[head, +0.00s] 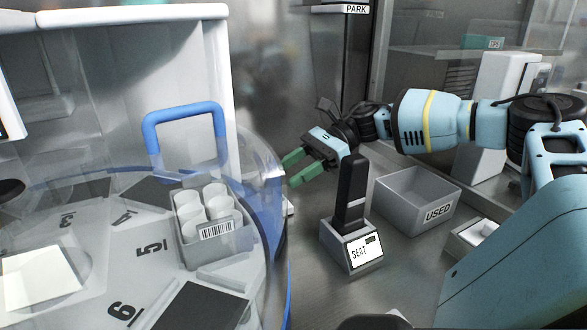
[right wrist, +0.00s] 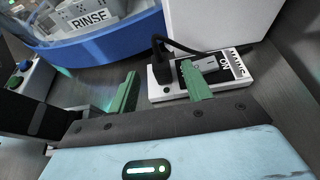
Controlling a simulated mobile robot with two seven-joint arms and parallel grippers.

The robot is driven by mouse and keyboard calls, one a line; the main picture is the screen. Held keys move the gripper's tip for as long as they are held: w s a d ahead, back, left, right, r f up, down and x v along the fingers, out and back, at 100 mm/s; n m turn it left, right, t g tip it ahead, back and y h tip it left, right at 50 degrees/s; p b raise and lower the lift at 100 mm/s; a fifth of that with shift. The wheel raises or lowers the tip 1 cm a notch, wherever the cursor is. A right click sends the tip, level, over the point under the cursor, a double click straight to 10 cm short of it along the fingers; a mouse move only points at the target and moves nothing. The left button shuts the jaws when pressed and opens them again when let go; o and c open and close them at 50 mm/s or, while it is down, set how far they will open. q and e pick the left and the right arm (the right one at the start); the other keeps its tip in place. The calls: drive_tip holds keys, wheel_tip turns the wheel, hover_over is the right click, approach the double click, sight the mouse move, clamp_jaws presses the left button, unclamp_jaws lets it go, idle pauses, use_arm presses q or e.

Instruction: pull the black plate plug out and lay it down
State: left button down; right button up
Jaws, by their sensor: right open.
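A black plug (right wrist: 162,70) with a black cable stands on a white socket strip (right wrist: 235,71) labelled MAINS ON in the right wrist view. My right gripper (right wrist: 158,76) is open. Its two green fingers point toward the strip, and the plug shows between the fingertips in the picture. I see no contact with the plug, and the distance to it is hard to judge. In the head view the right gripper (head: 293,169) is beside the clear dome, pointing left. The plug is not clearly visible there. My left gripper is not in view.
The carousel (head: 110,250) under a clear dome, with a blue handle (head: 186,113), fills the left. A black upright tool stands in the SEAT holder (head: 350,247) below the right gripper. A grey USED bin (head: 405,205) is right of it. Bare bench lies around the holder.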

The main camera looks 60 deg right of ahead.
drive_tip(key=b+x, duration=0.2)
drive_tip(key=x, duration=0.4)
drive_tip(key=shift+a+f, duration=0.15)
drive_tip(key=shift+f, duration=0.05)
drive_tip(key=shift+w+a+f, duration=0.15)
drive_tip(key=shift+w+a, duration=0.2)
drive_tip(key=shift+a, duration=0.2)
drive_tip(key=c, duration=1.1)
drive_tip(key=shift+o, duration=0.2)
drive_tip(key=shift+r, duration=0.7)
clamp_jaws()
drive_tip(key=shift+r+p, duration=0.6)
drive_tip(key=shift+r, duration=0.8)
